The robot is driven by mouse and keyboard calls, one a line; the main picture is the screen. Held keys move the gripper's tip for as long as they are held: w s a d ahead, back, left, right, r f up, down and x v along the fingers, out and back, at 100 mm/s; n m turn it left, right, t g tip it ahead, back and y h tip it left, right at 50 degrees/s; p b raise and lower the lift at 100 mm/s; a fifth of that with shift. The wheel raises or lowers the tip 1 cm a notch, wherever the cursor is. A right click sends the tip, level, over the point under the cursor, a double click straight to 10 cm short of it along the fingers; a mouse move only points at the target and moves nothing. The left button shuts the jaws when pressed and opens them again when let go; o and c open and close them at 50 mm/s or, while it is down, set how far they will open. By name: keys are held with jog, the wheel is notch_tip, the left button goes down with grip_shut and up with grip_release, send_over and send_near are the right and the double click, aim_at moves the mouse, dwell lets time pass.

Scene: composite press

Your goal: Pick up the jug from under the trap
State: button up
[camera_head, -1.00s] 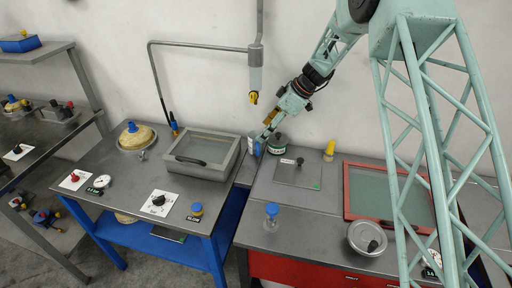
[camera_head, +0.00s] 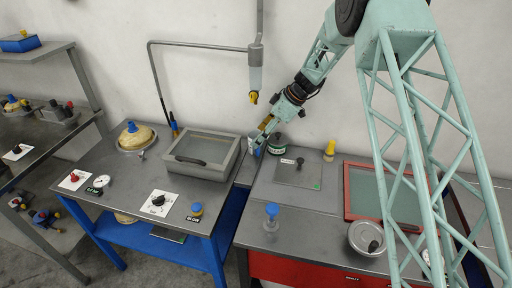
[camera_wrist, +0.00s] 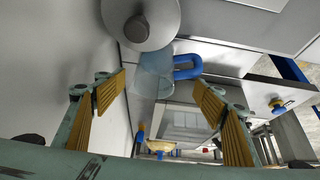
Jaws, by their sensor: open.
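The jug (camera_wrist: 153,78) is a pale, see-through vessel with a blue loop handle (camera_wrist: 188,67). In the head view the jug (camera_head: 253,149) stands at the back, near the gap between the two benches, partly hidden by my gripper. The trap (camera_head: 255,78), a clear vertical tube with a yellow tap at its bottom, hangs above it on the wall. My gripper (camera_head: 264,127) is open and empty, pointing down at the jug. In the wrist view the ribbed yellow fingers of my gripper (camera_wrist: 160,90) stand on either side of the jug, which appears beyond their tips; contact cannot be told.
A grey glass-topped box (camera_head: 203,156) is to the left. A flat plate (camera_head: 298,172) and red-framed panel (camera_head: 385,194) lie right.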

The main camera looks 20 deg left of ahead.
jog(key=shift+x, duration=1.05)
jog(key=c, duration=1.4)
jog(key=shift+r, duration=0.2)
jog(key=s+d+r, duration=0.1)
jog(key=s+d, duration=0.1)
jog(key=s, duration=0.2)
jog(key=s+d+r, duration=0.2)
jog(key=s+d, duration=0.1)
jog(key=s, duration=0.2)
jog(key=s+d+r, duration=0.1)
jog(key=s+d, duration=0.2)
jog(key=s, duration=0.1)
jog(key=shift+s+d+r, duration=0.1)
jog(key=shift+s+r, duration=0.25)
jog(key=shift+r, duration=0.05)
